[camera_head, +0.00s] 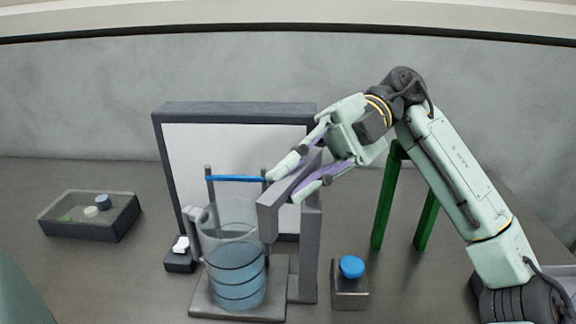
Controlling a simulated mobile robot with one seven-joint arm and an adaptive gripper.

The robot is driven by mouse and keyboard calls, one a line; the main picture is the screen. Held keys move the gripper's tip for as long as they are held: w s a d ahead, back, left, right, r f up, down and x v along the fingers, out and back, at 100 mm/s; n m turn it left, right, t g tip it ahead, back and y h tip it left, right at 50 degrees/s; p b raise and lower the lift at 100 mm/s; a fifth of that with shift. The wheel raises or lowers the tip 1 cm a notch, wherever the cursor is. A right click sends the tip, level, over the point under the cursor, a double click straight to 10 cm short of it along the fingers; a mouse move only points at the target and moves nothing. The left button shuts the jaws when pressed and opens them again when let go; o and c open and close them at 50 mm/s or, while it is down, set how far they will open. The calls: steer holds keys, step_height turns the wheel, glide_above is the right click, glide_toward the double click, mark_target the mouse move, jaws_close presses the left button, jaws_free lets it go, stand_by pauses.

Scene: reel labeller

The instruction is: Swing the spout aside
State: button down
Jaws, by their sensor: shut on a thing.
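The grey spout (272,219) is a boxy arm on top of a grey upright post (310,255). Its near end hangs beside and over the right part of the rim of a clear jug (236,262) with bluish content. My gripper (292,180) comes from the upper right, with one finger on each side of the spout. It is shut on the spout. The exact contact of the fingers is partly hidden by the spout itself.
The jug stands on a grey base plate (207,304) before a dark-framed white panel (236,150) with a blue bar (235,178). A blue-button box (350,290) stands right of the post. Green legs (384,210) stand behind my arm. A tray (118,222) lies far left.

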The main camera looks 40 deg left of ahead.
steer(key=shift+d+r+n+h, duration=0.1)
steer(key=shift+n+h, duration=0.2)
steer(key=shift+h, duration=0.1)
steer(key=c, duration=1.6)
jaws_free()
step_height(320, 180, up, 10)
steer(key=shift+c, duration=0.5)
